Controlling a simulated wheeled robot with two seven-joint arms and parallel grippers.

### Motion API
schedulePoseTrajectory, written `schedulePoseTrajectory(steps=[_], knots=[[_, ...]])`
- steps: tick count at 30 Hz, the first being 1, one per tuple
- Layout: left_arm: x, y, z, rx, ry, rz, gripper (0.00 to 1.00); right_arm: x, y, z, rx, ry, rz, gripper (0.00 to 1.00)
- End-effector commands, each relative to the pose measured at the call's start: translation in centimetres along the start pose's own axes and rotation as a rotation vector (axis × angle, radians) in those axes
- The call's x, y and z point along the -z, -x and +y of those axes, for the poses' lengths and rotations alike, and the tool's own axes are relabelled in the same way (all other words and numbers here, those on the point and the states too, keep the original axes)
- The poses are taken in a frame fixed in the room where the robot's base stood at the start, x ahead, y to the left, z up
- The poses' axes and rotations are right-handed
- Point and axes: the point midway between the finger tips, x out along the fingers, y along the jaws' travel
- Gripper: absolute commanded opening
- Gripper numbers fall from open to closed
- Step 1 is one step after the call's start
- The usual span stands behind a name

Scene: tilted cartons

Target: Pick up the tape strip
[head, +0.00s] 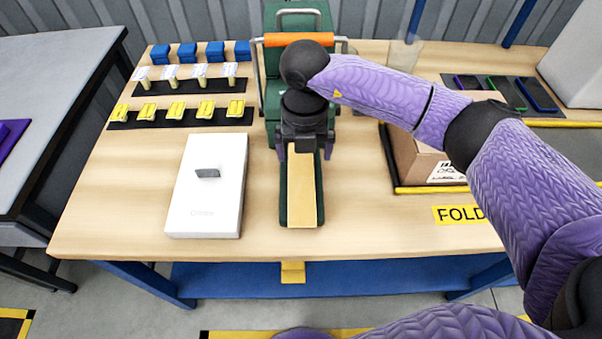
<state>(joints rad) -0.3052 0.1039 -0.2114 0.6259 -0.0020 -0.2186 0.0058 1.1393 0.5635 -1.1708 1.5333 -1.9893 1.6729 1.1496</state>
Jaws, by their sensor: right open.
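The tape strip (303,196) is a flat tan band lying lengthwise on the dark green tongue at the front of the tape dispenser (296,22). My right gripper (305,152) points down over the far end of the strip, with its dark fingers apart on either side of it. The gripper is open. Whether the fingers touch the strip or the dispenser cannot be told, and the gripper body hides the strip's far end and part of the dispenser. My left gripper is not in view.
A white box (208,205) with a small grey piece (207,173) on it lies left of the dispenser. A brown carton (412,160) stands right, partly behind my right arm. Yellow, white and blue items fill the back left. The front middle is clear.

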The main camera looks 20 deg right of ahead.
Motion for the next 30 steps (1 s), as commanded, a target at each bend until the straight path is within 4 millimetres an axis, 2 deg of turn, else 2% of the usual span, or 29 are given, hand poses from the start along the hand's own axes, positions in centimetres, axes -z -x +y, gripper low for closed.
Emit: schedulePoseTrajectory(steps=[8,14,17,23,24,30], knots=[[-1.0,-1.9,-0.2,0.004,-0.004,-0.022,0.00,-0.4,-5.3,0.5,-0.003,0.002,0.003,1.00],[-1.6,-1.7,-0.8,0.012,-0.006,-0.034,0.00,-0.4,-5.4,0.6,-0.005,0.004,0.000,1.00],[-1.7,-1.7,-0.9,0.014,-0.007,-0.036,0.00,-0.4,-5.4,0.6,-0.005,0.004,0.001,0.83],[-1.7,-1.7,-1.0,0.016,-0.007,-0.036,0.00,-0.4,-5.4,0.6,-0.005,0.004,0.001,0.41],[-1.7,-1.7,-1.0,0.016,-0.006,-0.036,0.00,-0.4,-5.4,0.6,-0.005,0.004,0.001,0.38],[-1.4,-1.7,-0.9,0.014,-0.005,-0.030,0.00,-0.4,-5.4,0.6,-0.005,0.004,0.001,0.38]])
